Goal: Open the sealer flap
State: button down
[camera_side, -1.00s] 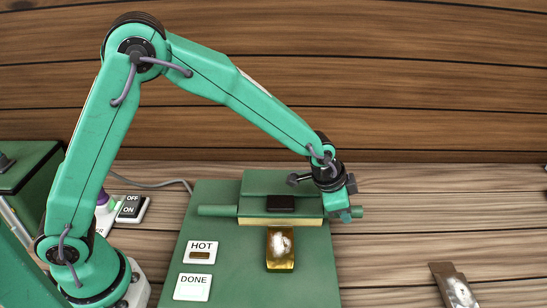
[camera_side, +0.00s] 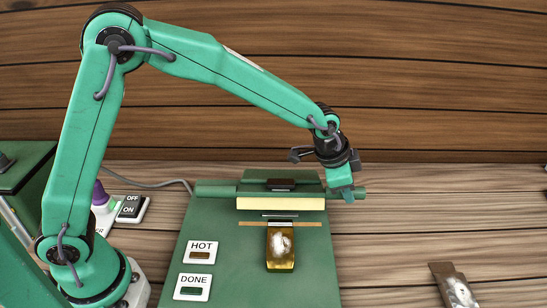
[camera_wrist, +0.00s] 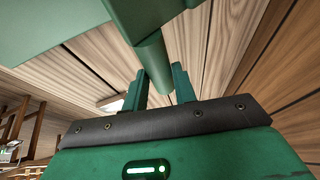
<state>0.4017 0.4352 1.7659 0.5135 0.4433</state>
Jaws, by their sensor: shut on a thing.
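The green sealer (camera_side: 235,270) lies on the table in the side view. Its flap (camera_side: 310,187) is tilted up, with a cream strip (camera_side: 282,203) along its front edge and a dark block on it. A tan strip (camera_side: 262,224) on the base shows below the raised edge. My gripper (camera_side: 346,194) is shut on the green handle rod (camera_side: 361,193) at the flap's right end. In the wrist view my two green fingers (camera_wrist: 160,78) stand on either side of the rod (camera_wrist: 152,55). A gold pouch (camera_side: 281,250) lies on the base in front of the strip.
HOT (camera_side: 202,247) and DONE (camera_side: 191,283) labelled panels sit on the sealer's left front. An OFF/ON switch (camera_side: 131,208) stands left of the sealer. Another pouch (camera_side: 455,287) lies at the front right. The table right of the sealer is mostly clear.

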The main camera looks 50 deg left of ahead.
jog(key=w+a+r, duration=0.4)
jog(key=w+a, duration=0.1)
jog(key=a, duration=0.1)
jog(key=shift+w+r+y, duration=0.2)
jog(key=shift+w+y, duration=0.05)
jog(key=shift+y, duration=0.15)
jog(key=shift+w+r, duration=0.1)
jog(key=c, duration=1.1)
grip_release()
jog(key=shift+r, duration=0.1)
jog(key=shift+d+r, duration=0.1)
jog(key=shift+r, duration=0.05)
